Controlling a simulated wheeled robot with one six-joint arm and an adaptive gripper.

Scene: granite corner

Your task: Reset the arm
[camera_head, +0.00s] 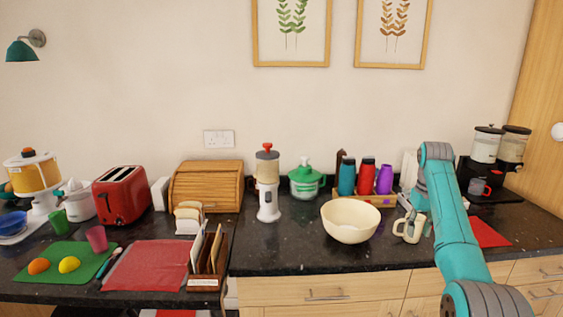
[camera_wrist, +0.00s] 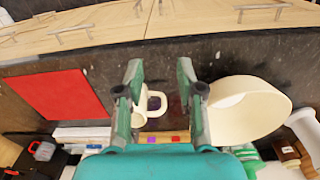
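My teal arm reaches over the counter from the lower right in the head view. My gripper (camera_wrist: 160,72) points down at the dark counter in the wrist view, its two fingers wide apart with nothing held between them. A cream mug (camera_wrist: 156,95) stands below, partly hidden behind the left finger; its handle lies in the gap between the fingers. I cannot tell whether the gripper touches the mug.
A cream bowl (camera_head: 349,232) stands left of the mug. A red mat (camera_head: 489,232) and a coffee machine (camera_head: 481,195) are to the right. Colored bottles (camera_head: 367,176) stand behind in a rack. The counter front (camera_head: 290,262) is clear.

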